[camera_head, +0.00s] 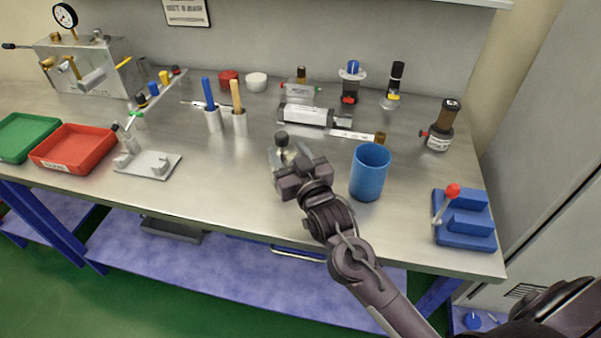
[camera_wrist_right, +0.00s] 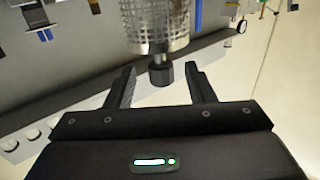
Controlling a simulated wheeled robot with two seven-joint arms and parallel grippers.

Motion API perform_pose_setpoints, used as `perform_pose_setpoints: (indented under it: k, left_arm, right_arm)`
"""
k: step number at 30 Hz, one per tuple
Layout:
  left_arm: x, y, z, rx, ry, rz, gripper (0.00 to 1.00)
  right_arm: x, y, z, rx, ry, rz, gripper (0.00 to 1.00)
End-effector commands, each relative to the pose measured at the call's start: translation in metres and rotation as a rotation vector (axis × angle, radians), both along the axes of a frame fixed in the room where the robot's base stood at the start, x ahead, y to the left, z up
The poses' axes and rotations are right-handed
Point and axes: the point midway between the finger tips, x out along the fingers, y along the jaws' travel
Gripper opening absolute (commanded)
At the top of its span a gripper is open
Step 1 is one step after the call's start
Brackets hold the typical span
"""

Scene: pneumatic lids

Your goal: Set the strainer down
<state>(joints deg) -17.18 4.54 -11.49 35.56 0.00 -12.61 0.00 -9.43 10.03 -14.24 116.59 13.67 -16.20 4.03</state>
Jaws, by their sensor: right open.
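The strainer shows in the right wrist view as a metal mesh cylinder (camera_wrist_right: 160,28) with a dark knob (camera_wrist_right: 160,73) on its near end. My right gripper (camera_wrist_right: 160,90) is open, with one finger on each side of the knob and a visible gap to each. In the head view my right gripper (camera_head: 297,172) is over the front middle of the steel bench. Just beyond it stands a metallic piece with a dark knob (camera_head: 282,139), probably the strainer; its lower part is partly hidden by the gripper. My left gripper is not in view.
A blue cup (camera_head: 369,174) stands close right of my right gripper. A blue block with a red-knobbed lever (camera_head: 465,228) is farther right. A grey cylinder (camera_head: 303,115) lies behind. A white fixture (camera_head: 150,166) and red tray (camera_head: 73,148) are left. Bare bench lies between fixture and gripper.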

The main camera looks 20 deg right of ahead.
Motion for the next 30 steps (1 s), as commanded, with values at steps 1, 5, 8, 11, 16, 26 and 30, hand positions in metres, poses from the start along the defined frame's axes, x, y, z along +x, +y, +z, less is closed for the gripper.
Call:
perform_pose_setpoints:
  k: [1,5,8,11,16,26,30]
  left_arm:
    - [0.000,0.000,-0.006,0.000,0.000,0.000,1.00]
    - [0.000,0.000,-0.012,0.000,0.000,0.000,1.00]
    - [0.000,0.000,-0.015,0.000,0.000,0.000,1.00]
    - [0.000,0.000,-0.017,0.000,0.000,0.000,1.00]
    - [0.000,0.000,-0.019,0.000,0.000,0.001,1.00]
    - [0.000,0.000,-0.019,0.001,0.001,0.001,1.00]
    - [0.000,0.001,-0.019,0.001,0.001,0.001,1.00]
  right_arm:
    - [-0.013,0.000,-0.005,0.000,0.003,0.002,0.49]
    - [-0.041,-0.002,-0.004,-0.001,0.003,0.002,0.49]
    - [-0.059,-0.003,-0.003,0.000,0.002,0.001,0.49]
    - [-0.072,-0.003,-0.003,-0.002,0.002,0.002,0.49]
    - [-0.083,-0.004,-0.001,-0.002,0.000,0.001,0.49]
    - [-0.084,-0.004,0.000,-0.002,0.000,0.001,0.49]
    - [-0.084,-0.004,0.000,-0.002,0.000,0.001,0.49]
